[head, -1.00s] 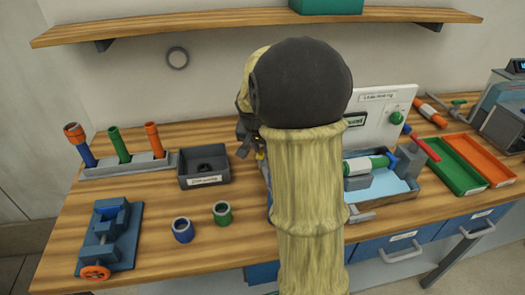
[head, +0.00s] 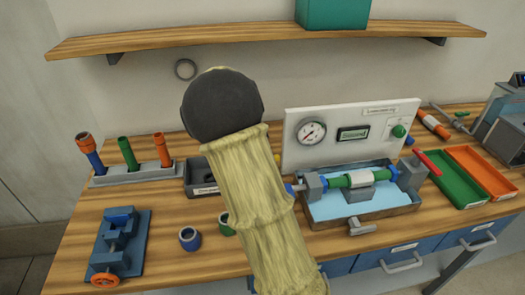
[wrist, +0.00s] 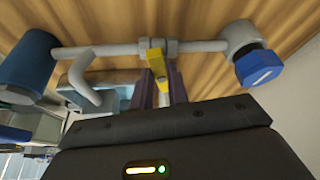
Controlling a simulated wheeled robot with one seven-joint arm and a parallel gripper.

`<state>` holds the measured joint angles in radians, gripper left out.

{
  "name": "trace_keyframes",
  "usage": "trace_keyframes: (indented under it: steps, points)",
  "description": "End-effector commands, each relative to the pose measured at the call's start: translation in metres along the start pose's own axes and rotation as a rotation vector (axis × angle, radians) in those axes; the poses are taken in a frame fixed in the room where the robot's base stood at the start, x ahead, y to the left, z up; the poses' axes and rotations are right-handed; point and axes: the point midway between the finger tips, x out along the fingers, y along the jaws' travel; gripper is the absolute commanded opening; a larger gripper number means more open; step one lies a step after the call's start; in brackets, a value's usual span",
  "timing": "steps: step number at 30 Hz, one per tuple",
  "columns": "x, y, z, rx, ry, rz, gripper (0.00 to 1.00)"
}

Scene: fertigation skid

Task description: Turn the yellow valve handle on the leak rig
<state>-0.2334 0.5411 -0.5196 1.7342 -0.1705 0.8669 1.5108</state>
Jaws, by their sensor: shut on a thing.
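The yellow valve handle (wrist: 157,56) is in the wrist view, on a grey pipe with a blue cap at its right end. My gripper (wrist: 160,88) is shut on the handle, with its two dark fingers on either side of it. In the head view my arm hides the gripper, and only a small yellow spot shows left of the rig's panel. The leak rig's white panel (head: 358,112) carries a gauge, a display and a green knob. Its water tray (head: 330,208) holds a pipe (head: 350,180) with green, white and blue parts.
A grey bin (head: 197,178) is partly behind my arm. A pipe rack (head: 135,173), a blue vise (head: 120,245) and a blue collar (head: 189,238) stand left. Green (head: 452,190) and orange (head: 488,172) trays lie right. A shelf (head: 250,34) hangs above.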

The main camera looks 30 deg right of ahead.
Motion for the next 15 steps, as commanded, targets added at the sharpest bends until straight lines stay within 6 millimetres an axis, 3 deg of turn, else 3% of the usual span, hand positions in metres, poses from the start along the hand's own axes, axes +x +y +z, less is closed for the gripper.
trace_keyframes:
  steps: [15]
  points:
    - [-0.0012, -0.0057, -0.0006, 0.222, -0.001, 0.089, 0.0]
